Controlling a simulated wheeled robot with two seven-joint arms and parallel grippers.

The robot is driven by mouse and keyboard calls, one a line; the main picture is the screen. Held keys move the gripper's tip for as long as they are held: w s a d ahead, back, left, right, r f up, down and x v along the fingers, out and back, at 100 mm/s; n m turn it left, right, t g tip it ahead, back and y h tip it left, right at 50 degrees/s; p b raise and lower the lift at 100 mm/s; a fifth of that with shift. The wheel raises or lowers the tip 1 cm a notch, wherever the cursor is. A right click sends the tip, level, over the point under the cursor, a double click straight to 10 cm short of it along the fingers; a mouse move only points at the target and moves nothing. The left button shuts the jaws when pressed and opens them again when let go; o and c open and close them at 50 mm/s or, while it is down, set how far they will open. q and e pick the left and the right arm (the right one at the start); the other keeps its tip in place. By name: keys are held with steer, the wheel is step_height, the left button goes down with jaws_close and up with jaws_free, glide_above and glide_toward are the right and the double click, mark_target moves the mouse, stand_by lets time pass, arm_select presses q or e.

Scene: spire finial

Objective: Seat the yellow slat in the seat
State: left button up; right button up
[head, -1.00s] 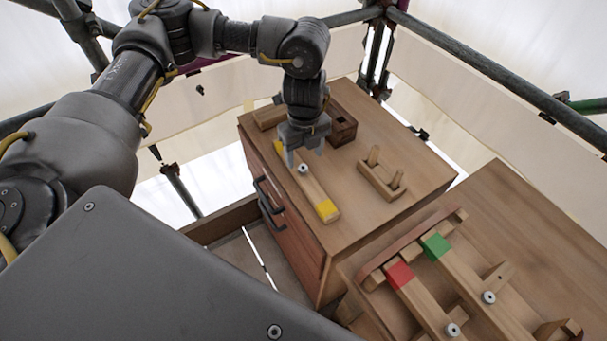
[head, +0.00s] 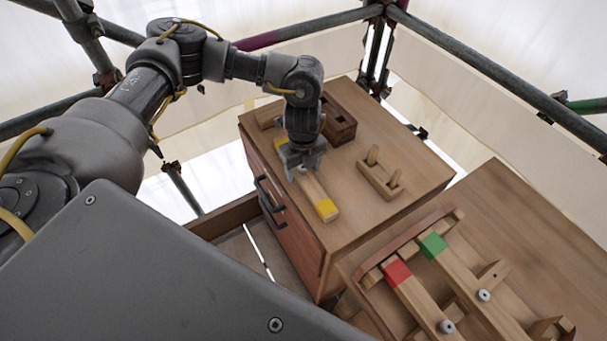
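The yellow slat (head: 318,197) is a wooden bar with yellow ends, lying flat on the cabinet top. My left gripper (head: 305,175) is low over its middle, fingers spread to either side of the slat. The gripper hides the slat's white knob, and I cannot tell whether the fingers touch the wood. On the right table, a wooden frame with a curved reddish rail (head: 408,240) bears a red-ended slat (head: 420,297) and a green-ended slat (head: 459,271), each with a white knob. Which part of it is the seat is not clear. My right gripper is out of view.
The cabinet top (head: 375,220) also holds a dark wooden box with compartments (head: 340,122), a two-peg wooden stand (head: 380,182) and a small block (head: 266,117). The right table (head: 530,230) has bare room at its back. Scaffold pipes (head: 490,72) run around the space.

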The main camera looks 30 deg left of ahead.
arm_select(q)
steer(key=c, duration=1.1)
